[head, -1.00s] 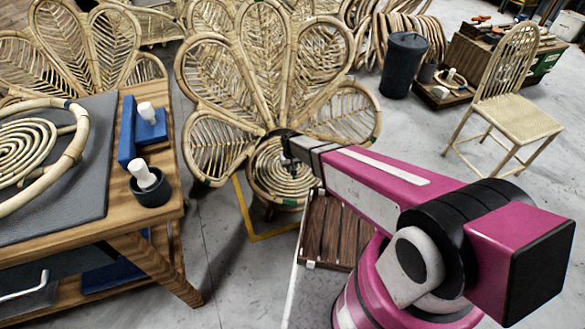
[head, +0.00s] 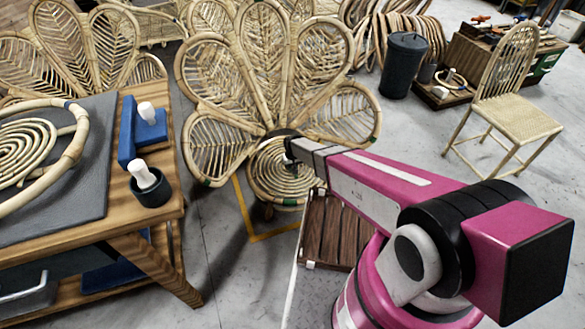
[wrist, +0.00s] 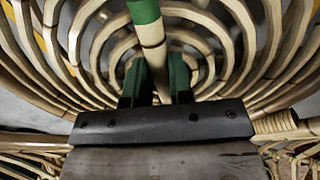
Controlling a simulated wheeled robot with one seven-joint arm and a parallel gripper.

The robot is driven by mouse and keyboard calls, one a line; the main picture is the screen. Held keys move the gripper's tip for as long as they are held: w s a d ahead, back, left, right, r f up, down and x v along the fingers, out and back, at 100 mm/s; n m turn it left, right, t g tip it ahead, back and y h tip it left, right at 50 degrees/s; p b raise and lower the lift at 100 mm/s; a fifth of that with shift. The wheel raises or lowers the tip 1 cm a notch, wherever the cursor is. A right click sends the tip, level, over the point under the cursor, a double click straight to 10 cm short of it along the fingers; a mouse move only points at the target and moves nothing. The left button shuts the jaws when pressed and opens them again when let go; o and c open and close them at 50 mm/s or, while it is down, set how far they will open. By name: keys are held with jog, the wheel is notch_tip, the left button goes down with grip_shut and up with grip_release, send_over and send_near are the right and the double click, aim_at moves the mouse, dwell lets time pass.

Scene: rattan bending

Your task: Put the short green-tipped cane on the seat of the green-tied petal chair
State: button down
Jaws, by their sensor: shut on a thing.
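The petal chair (head: 265,75) stands at the middle back in the head view, with a dark green tie on its right petal. Its round spiral seat (head: 283,185) is partly hidden by my arm. In the wrist view, the spiral seat (wrist: 75,60) fills the background behind my gripper (wrist: 157,85). The gripper is shut on the short cane (wrist: 152,42), a pale rod with a green end at the top of the picture. The cane is in front of the seat rings; whether it touches them I cannot tell. In the head view, my gripper (head: 290,155) is over the seat.
A workbench (head: 150,215) with a rattan ring, blue blocks and a dark cup is on the left. A slatted brown wooden piece (head: 328,235) lies below my arm.

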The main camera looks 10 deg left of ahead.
jog(key=shift+f, duration=0.15)
jog(key=c, duration=1)
grip_release()
notch_tip(320, 180, up, 12)
jog(key=shift+r, duration=0.2)
jog(key=s+d+r+m, duration=0.2)
jog(key=s+d+r, duration=0.2)
jog(key=d+r, duration=0.4)
jog(key=s+d+r+m, duration=0.2)
jog(key=s+d+r, duration=0.3)
jog(key=d+r, duration=0.4)
jog(key=s+d+r+m, duration=0.1)
jog(key=s+d+r, duration=0.3)
jog(key=d+r, duration=0.5)
jog(key=d, duration=1.1)
jog(key=shift+s+r+m, duration=0.2)
jog(key=shift+s+m, duration=0.2)
